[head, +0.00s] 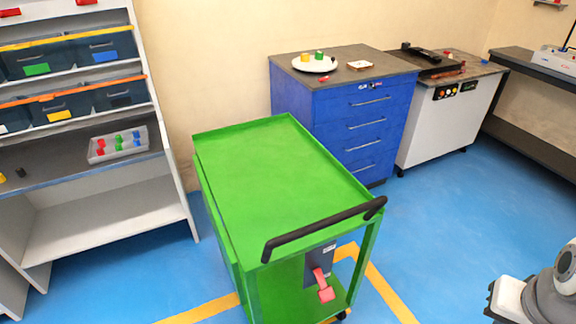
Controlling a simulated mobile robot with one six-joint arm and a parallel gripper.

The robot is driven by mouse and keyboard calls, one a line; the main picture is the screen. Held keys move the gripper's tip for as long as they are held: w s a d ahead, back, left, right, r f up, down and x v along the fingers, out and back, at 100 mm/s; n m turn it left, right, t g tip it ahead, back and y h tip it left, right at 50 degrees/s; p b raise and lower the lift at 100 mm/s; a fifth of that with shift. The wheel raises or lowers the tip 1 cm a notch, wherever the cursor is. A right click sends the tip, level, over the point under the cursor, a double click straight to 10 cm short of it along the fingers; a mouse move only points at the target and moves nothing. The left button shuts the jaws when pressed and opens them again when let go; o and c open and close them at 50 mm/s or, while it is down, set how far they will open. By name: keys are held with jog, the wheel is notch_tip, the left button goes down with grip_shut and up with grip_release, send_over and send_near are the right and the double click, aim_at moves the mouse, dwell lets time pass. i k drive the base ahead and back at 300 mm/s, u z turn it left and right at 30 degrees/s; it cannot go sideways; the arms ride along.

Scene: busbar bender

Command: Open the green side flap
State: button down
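A green cart (275,172) stands in the middle of the head view, with a flat, empty, shallow-rimmed top and a black push handle (322,231) along its near end. A green panel (222,236) hangs upright along the cart's left long side, seen edge-on; it looks like the side flap, folded down. A red lever (322,284) on a dark grey plate (320,262) sits at the near end below the handle. Part of my arm shows at the lower right, apart from the cart. My gripper's fingers are not in view.
A grey shelf rack (110,208) with bins stands left of the cart, with a narrow floor gap between. A blue drawer cabinet (345,120) stands close behind it, beside a white cabinet (440,125). Blue floor (440,220) is clear to the right.

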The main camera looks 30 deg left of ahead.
aim_at(230, 260)
jog(key=z, duration=0.05)
jog(key=k, duration=1.35)
jog(key=u, duration=1.45)
jog(key=i, duration=0.95)
jog(key=u, duration=0.65)
jog(key=k, duration=0.45)
jog(key=u, duration=0.3)
